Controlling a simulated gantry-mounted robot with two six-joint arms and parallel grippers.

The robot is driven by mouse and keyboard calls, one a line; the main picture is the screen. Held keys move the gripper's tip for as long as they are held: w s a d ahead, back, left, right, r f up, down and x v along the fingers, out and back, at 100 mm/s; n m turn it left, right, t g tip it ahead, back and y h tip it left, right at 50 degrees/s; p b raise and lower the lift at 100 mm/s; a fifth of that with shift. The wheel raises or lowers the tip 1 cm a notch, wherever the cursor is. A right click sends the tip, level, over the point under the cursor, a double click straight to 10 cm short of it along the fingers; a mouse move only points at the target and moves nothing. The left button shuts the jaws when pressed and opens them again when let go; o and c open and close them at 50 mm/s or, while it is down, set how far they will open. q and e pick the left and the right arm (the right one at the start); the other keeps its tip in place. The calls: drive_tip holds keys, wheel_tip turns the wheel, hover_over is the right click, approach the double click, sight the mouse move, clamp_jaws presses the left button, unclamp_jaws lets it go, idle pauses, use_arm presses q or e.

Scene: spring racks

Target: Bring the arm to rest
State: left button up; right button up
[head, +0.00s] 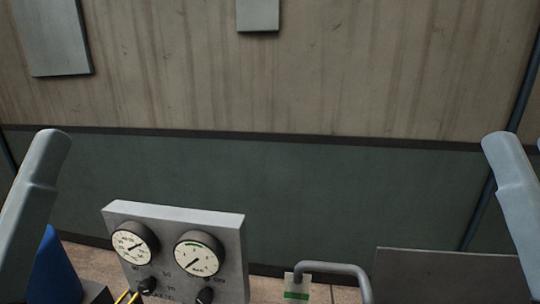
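In the head view, part of my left arm shows at the left edge and part of my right arm at the right edge. Both run up out of the lower corners and end in rounded grey links. Neither gripper is in the picture, so I cannot see their fingers or whether they hold anything.
A grey gauge panel (226,235) with two round dials and black knobs stands low, left of centre. A bent grey pipe (335,268) and a grey plate (445,268) are at the lower right. A blue object (52,270) is at the lower left. A wall (300,70) stands behind.

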wheel_tip(320, 180, up, 20)
drive_tip(key=p, duration=1.7)
drive_tip(key=shift+r, duration=0.2)
